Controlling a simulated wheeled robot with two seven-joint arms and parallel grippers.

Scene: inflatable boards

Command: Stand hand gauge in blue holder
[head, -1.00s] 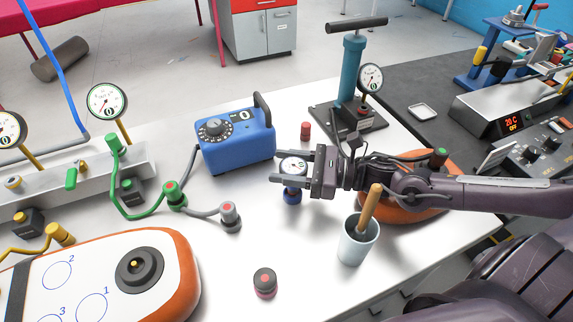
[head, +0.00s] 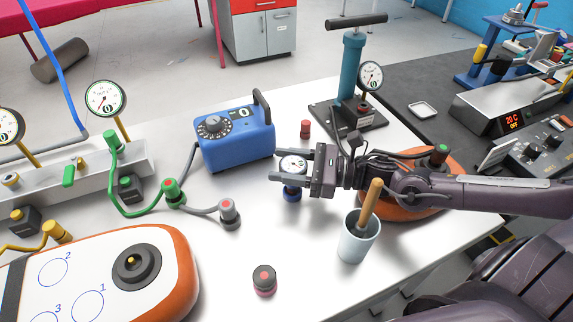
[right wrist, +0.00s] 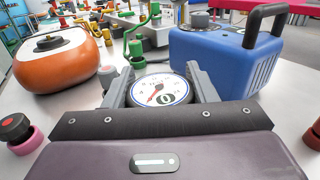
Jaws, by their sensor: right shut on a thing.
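The hand gauge (head: 292,163) is a small round white dial with a dark rim and a red needle. My right gripper (head: 291,167) is shut on it, one finger on each side. In the right wrist view the gauge (right wrist: 160,91) sits face up between the fingers. The blue holder (head: 292,195) is a small blue piece on the white table, directly below the gauge in the head view. The gauge's lower end is hidden, so I cannot tell how far it sits in the holder. My left gripper is not in view.
A blue box with a dial (head: 234,138) stands behind the gripper. A pale cup with a wooden handle (head: 358,240) stands in front of my right arm. Red-topped caps (head: 264,279) (head: 305,129) and a grey connector (head: 229,214) are nearby.

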